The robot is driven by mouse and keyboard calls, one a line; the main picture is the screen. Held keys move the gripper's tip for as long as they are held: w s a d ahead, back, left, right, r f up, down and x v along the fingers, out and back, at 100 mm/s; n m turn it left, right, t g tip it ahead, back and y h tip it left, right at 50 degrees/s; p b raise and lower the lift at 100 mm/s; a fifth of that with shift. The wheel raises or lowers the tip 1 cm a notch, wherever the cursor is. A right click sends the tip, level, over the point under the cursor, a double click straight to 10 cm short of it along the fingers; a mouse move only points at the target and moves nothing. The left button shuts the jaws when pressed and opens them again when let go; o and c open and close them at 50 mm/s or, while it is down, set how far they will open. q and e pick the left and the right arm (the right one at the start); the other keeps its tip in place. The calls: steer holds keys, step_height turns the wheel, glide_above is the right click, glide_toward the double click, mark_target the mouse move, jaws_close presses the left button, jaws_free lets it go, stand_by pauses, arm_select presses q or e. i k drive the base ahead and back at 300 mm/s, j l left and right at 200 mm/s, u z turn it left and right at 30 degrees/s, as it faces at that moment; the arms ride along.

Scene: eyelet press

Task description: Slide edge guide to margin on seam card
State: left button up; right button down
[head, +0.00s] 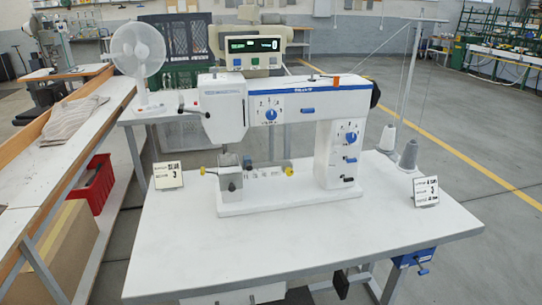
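A white sewing-type press (285,115) with blue dials stands on the white table. A thin horizontal bar with a yellow knob (289,170) runs behind the block and may be the edge guide; I cannot tell for sure. A small white card (168,175) stands upright at the table's left, and a second card (426,191) stands at the right. Both carry a large figure that looks like 3; the smaller print is too small to read. Neither of my grippers is in view.
The white table (300,240) is clear in front of the press. Thread cones (408,155) stand on the right behind the card. A fan (138,50) and a red bin (92,185) are at the left. A blue clamp (415,260) hangs under the right edge.

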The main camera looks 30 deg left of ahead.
mark_target(246, 160)
steer(key=u, duration=1.2)
